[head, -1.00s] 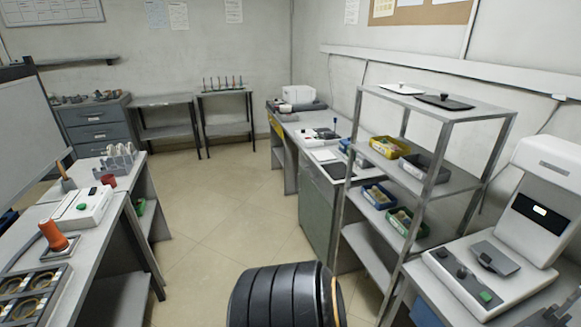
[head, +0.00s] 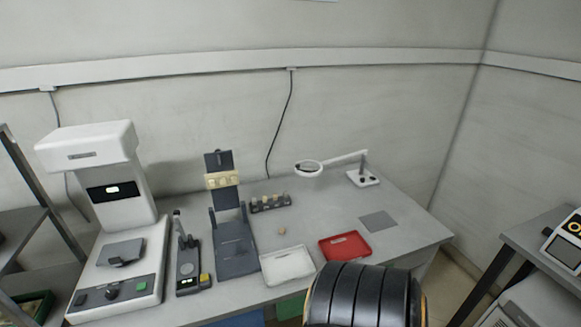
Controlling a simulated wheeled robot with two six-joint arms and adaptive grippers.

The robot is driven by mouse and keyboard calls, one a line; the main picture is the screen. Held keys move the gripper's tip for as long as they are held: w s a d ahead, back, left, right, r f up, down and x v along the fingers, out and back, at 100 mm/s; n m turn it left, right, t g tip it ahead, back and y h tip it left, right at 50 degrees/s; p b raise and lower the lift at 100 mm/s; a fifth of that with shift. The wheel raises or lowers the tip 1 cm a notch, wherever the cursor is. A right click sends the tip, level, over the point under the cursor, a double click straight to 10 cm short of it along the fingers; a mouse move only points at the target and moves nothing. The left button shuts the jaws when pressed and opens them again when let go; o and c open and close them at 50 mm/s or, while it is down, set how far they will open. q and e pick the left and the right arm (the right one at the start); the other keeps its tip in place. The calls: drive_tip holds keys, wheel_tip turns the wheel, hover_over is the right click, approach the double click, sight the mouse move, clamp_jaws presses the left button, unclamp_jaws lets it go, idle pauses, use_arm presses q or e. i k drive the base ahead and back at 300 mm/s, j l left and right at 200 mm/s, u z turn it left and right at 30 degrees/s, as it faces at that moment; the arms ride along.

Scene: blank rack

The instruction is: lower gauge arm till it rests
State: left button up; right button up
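A small dark gauge-like device (head: 188,268) stands on the workbench in the head view, between a white machine and a dark stand. A thin arm (head: 179,226) rises from it and looks raised and slightly tilted. I cannot tell for sure that this is the gauge arm. The dark stand (head: 236,250) beside it has an upright back with a cream block (head: 222,179) on it. Neither of my grippers is in view; a black ribbed part of my own body shows at the bottom.
The bench (head: 398,238) also holds a white machine (head: 130,262) at left, a white tray (head: 287,265), a red tray (head: 345,246), a small rack (head: 270,204) and a magnifier lamp (head: 363,177). A shelf rack (head: 30,215) stands at far left. Another table (head: 545,245) is at right.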

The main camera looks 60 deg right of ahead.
sight(176, 212)
drive_tip(key=z, duration=1.1)
drive_tip(key=l+u, duration=0.3)
drive_tip(key=k+l+u, duration=0.25)
drive_tip(key=i, duration=0.1)
